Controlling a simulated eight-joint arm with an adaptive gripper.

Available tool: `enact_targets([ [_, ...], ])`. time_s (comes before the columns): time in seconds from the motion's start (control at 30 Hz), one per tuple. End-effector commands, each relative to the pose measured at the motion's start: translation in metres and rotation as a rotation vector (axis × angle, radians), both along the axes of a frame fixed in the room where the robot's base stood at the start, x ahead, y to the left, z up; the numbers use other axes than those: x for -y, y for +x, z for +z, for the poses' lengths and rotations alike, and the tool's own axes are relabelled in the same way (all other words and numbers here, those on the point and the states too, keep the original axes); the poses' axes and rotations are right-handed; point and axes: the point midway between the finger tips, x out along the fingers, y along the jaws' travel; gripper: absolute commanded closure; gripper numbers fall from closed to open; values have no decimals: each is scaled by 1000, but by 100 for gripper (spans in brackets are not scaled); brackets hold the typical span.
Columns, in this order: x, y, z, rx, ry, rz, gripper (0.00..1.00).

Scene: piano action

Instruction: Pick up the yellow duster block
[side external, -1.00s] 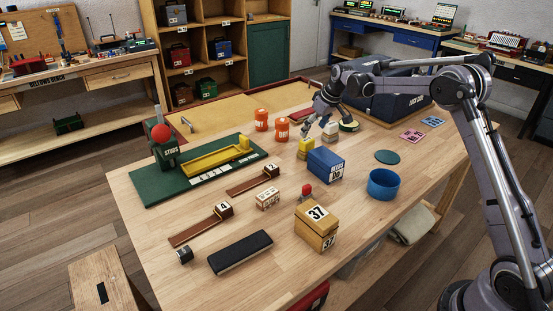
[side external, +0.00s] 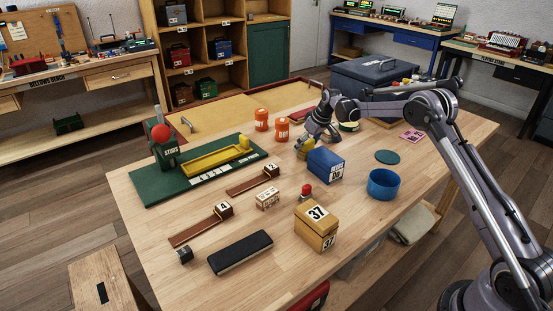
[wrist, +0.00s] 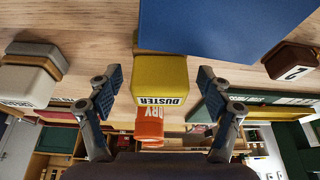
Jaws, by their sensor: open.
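The yellow duster block (wrist: 160,80) sits on the wooden table in the wrist view, its DUSTER label facing the camera upside down. My gripper (wrist: 160,82) is open, with one finger on each side of the block and a gap showing on both sides. In the side view the yellow block (side external: 306,148) stands behind the blue box, and my gripper (side external: 312,142) is down over it, partly covering it.
The blue box (side external: 325,165) stands close in front of the block. Orange canisters (side external: 281,129) are to its left, and a blue bowl (side external: 383,184) is to the right. A tan box marked 37 (side external: 316,222) stands nearer the front.

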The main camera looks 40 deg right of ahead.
Motion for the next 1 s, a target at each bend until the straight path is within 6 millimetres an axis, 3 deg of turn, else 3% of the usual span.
enact_targets([
  [0.1, 0, 0, 0, 0, 0, 0, 21],
  [0.3, 0, 0, 0, 0, 0, 0, 78],
  [0.33, 0, 0, 0, 0, 0, 0, 82],
  [0.67, 0, 0, 3, 0, 0, 0, 82],
  [0.77, 0, 0, 13, 0, 0, 0, 82],
  [1.0, 0, 0, 57, 0, 0, 0, 82],
])
